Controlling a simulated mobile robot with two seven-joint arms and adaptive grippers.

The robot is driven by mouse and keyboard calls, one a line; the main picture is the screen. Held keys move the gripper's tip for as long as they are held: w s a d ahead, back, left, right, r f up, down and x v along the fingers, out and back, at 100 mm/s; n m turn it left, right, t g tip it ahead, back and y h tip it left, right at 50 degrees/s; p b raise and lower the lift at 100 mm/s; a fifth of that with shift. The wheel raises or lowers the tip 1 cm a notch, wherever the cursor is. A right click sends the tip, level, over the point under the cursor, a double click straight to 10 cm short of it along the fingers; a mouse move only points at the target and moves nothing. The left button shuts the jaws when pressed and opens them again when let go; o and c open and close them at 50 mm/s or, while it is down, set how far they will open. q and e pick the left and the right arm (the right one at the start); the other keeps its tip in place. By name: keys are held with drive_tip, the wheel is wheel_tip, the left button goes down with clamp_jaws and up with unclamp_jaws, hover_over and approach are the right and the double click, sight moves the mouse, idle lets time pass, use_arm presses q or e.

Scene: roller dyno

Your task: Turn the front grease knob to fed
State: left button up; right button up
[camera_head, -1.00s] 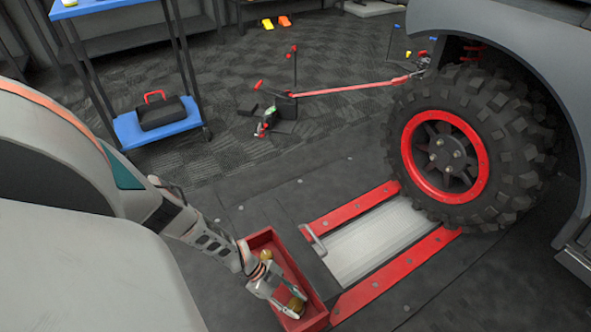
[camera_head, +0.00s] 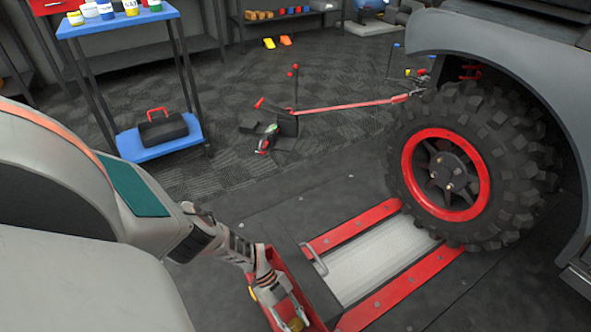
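A red open-topped box (camera_head: 292,272) sits at the bottom centre, beside the roller bed. A small brass-coloured knob (camera_head: 296,324) shows in it, low in the picture at the frame's edge. My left gripper (camera_head: 289,313) reaches down into the box, its fingers apart at the knob. I cannot tell whether they touch or grip it. The knob's setting and any marking are too small to read. The gripper and wrist hide part of the box. My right gripper is not in view.
The roller bed (camera_head: 365,262) with red rails lies right of the box, under a big knobby tyre (camera_head: 510,150). A grey handle (camera_head: 314,258) stands by the box. A blue cart (camera_head: 160,140) and a red-barred jack (camera_head: 340,106) stand behind on open floor.

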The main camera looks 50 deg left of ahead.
use_arm(q)
drive_tip(key=o, duration=1.1)
drive_tip(key=v, duration=1.2)
drive_tip(key=shift+s+d, duration=0.1)
